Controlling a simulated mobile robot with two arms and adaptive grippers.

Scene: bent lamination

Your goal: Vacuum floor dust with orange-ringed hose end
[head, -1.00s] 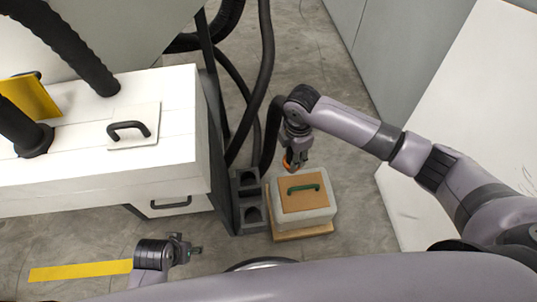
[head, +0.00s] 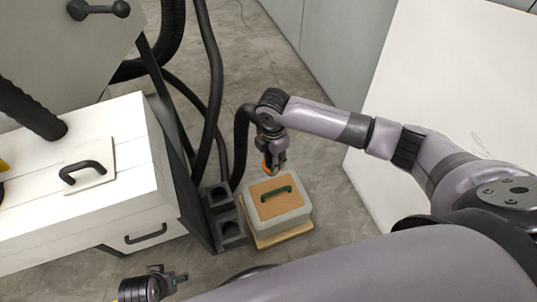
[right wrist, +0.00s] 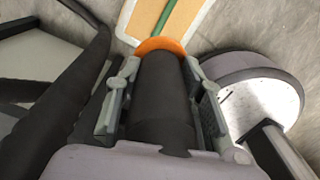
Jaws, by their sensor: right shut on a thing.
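My right gripper (head: 273,163) is shut on the black hose end with the orange ring (head: 267,168), just above and behind the grey box with the green handle. In the right wrist view the fingers (right wrist: 162,90) clasp the black hose end (right wrist: 165,95) from both sides, and the orange ring (right wrist: 160,45) shows beyond them. The hose (head: 241,130) runs back from my gripper behind the black stand. My left gripper (head: 180,279) is low at the bottom left, apart from the hose; its jaws are too small to read. I cannot make out dust on the floor (head: 270,80).
The grey box (head: 277,218) with a tan top and green handle stands on a wooden base (head: 285,238). A dark holder (head: 228,222) stands beside it. A white cabinet (head: 120,190) is at left, a white panel (head: 450,90) at right. Bare floor lies behind the box.

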